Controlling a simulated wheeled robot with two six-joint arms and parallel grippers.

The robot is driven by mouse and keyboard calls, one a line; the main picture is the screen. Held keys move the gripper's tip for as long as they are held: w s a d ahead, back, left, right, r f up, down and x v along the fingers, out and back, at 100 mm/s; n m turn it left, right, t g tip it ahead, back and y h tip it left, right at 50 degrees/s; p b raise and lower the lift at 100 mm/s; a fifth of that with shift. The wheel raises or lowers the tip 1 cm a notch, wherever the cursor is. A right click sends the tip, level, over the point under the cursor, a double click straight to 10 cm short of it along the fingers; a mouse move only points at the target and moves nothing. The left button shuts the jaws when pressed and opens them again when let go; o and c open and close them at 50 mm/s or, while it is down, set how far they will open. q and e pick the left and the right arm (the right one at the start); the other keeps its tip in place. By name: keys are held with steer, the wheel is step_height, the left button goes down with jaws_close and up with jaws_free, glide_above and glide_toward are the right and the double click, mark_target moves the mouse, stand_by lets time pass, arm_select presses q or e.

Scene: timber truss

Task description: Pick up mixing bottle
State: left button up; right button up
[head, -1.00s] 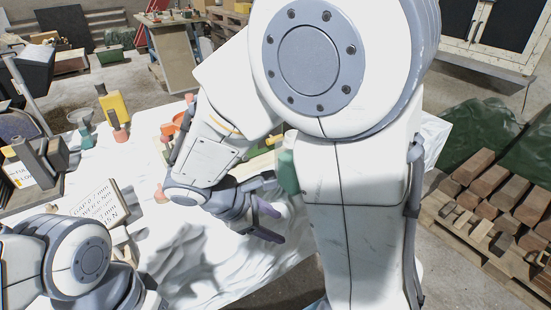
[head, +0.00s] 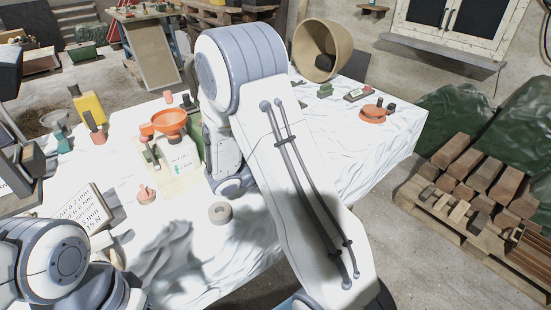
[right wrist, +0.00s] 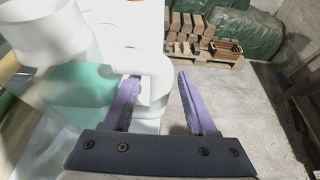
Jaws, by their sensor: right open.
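My right gripper (right wrist: 159,76) is open, with its two purple fingers apart in the right wrist view. A white rounded body (right wrist: 156,82) shows between and beyond the fingers, beside the left one. A translucent green vessel (right wrist: 78,88) and a large white cylinder (right wrist: 35,30) are close on the left; I cannot tell which of these is the mixing bottle. In the head view, my right arm hides its own gripper. A white labelled container (head: 180,157) stands beneath an orange bowl (head: 171,121), left of that arm. My left gripper is outside the picture; only its arm shows lower left.
The white-covered table (head: 270,250) holds a grey ring (head: 220,212), a small orange piece (head: 147,195), a yellow container (head: 90,106) and a teal vessel (head: 56,127). A tan bucket (head: 322,50) and an orange disc (head: 372,115) are at right. A timber pallet (head: 470,230) stands on the floor.

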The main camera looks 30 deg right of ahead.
steer(key=x, duration=0.3)
steer(key=shift+d+f, duration=0.1)
steer(key=shift+f, duration=0.05)
steer(key=shift+c, duration=0.3)
jaws_close()
stand_by(1.0)
